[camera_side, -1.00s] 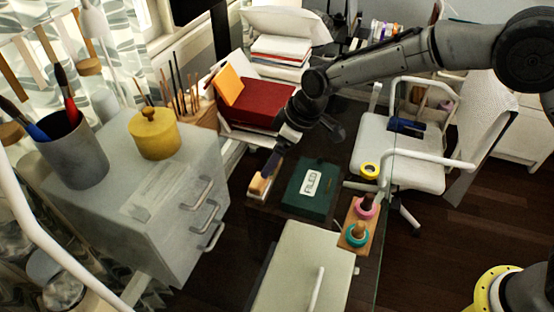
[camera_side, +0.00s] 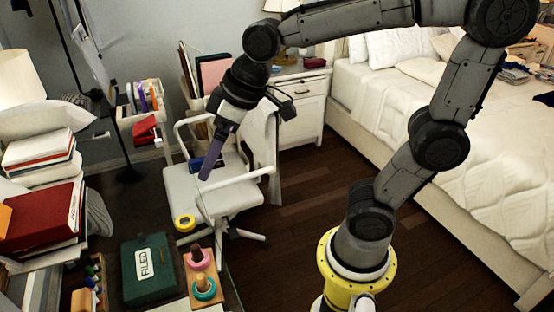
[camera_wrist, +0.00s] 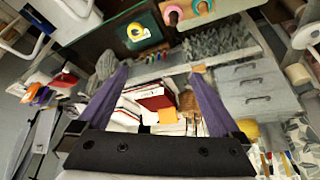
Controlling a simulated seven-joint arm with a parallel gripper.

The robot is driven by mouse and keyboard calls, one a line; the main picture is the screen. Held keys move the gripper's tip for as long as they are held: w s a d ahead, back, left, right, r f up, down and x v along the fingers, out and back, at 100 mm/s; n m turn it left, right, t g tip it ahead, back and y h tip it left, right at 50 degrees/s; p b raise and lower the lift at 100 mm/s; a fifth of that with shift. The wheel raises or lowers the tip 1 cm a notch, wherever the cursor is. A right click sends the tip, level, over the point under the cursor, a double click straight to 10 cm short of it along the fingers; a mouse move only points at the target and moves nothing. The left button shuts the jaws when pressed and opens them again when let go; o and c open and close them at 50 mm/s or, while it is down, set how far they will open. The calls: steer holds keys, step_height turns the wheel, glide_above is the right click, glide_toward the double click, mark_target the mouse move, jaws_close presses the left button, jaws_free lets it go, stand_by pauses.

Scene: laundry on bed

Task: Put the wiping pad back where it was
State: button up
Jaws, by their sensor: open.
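A small tan and white block, likely the wiping pad (camera_side: 84,300), lies at the lower left of the side view, left of the green box (camera_side: 148,268). It is partly cut off by the frame edge. A small orange-tan block in the wrist view (camera_wrist: 198,69) looks like the same pad, but it is too small to be sure. My gripper (camera_side: 207,172) is raised in front of the white chair, well apart from the block. In the wrist view its two purple fingers (camera_wrist: 158,74) are spread wide with nothing between them.
A red box file (camera_side: 42,216) and stacked books stand at the left. The white chair (camera_side: 205,190) is beyond the desk. The bed (camera_side: 420,130) is at the right.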

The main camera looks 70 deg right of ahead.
steer(key=s+d+f+m, duration=0.1)
steer(key=s+d, duration=0.1)
steer(key=s, duration=0.4)
steer(key=s+d+f+m+h, duration=0.1)
steer(key=s+d+m, duration=0.1)
steer(key=s, duration=0.4)
steer(key=shift+s+d+f+t, duration=0.2)
steer(key=shift+d+f+t, duration=0.1)
steer(key=shift+d, duration=0.3)
